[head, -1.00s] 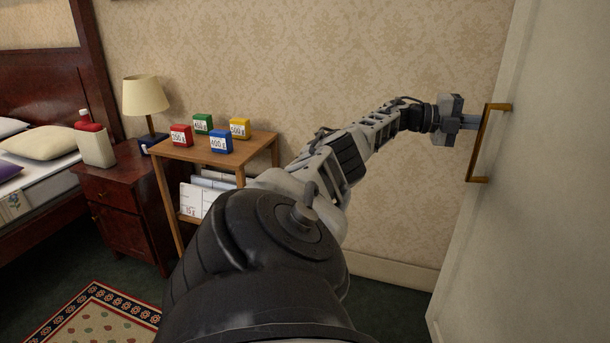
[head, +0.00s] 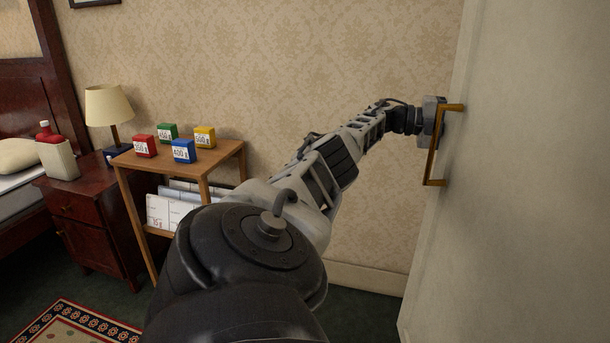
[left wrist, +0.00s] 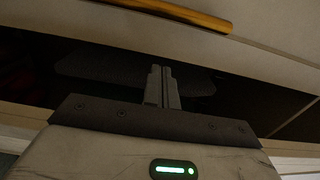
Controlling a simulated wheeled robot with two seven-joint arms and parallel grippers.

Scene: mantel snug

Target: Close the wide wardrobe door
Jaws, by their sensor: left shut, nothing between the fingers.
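The wide wardrobe door (head: 520,200) is a pale panel filling the right of the head view, standing open with its free edge toward the left. Its brass bar handle (head: 432,155) is near that edge and also shows at the top of the left wrist view (left wrist: 180,12). My left gripper (head: 433,117) is at the door's free edge, level with the upper handle; its fingers are hidden there. In the left wrist view its fingers (left wrist: 161,75) are together and empty, before a dark gap beside the pale panel. Contact with the door cannot be told. My right gripper is not in view.
A small wooden shelf stand (head: 225,152) with several coloured boxes stands left of my arm. Beyond it are a dark nightstand (head: 85,225) with a lamp (head: 108,105), and a bed. A patterned rug (head: 75,325) lies at lower left. Papered wall is behind.

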